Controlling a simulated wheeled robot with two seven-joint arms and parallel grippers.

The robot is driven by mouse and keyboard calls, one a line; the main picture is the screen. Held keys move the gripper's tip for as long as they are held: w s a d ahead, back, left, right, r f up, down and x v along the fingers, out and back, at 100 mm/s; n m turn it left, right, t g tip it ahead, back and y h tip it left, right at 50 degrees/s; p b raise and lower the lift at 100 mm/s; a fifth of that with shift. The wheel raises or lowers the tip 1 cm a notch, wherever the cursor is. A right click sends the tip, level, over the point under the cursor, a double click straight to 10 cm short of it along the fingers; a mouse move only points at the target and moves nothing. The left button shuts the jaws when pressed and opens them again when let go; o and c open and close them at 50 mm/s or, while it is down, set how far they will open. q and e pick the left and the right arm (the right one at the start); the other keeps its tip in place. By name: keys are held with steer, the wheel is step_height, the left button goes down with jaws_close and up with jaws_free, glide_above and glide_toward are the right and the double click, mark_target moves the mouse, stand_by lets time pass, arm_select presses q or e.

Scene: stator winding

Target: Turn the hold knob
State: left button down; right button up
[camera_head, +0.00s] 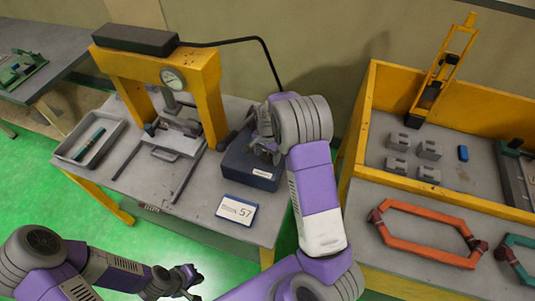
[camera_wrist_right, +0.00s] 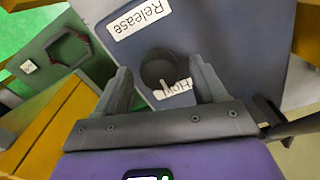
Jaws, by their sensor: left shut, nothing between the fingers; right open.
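The hold knob (camera_wrist_right: 160,66) is a dark round knob on the face of a blue-grey box (camera_wrist_right: 235,45) in the right wrist view. A white label partly covered by the knob appears to read "Hold"; a "Release" label (camera_wrist_right: 138,18) sits beyond it. My right gripper (camera_wrist_right: 163,82) is open, its fingers on either side of the knob with gaps visible; contact cannot be told. In the head view my right gripper (camera_head: 264,148) is over the dark blue box (camera_head: 245,170) and hides the knob. My left gripper (camera_head: 187,278) is shut and empty at the lower left, away from the box.
A yellow press (camera_head: 205,85) with a gauge (camera_head: 173,79) stands left of the box. A grey tray (camera_head: 75,150) and a card marked 57 (camera_head: 237,211) lie on the same table. A yellow-walled bench (camera_head: 368,110) with grey blocks and an orange hexagonal coil (camera_head: 425,250) is at right.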

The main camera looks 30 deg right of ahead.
mark_target(268, 155)
step_height(268, 155, up, 7)
steer(key=shift+r+p, duration=0.2)
steer(key=shift+p, duration=0.1)
stand_by(0.5)
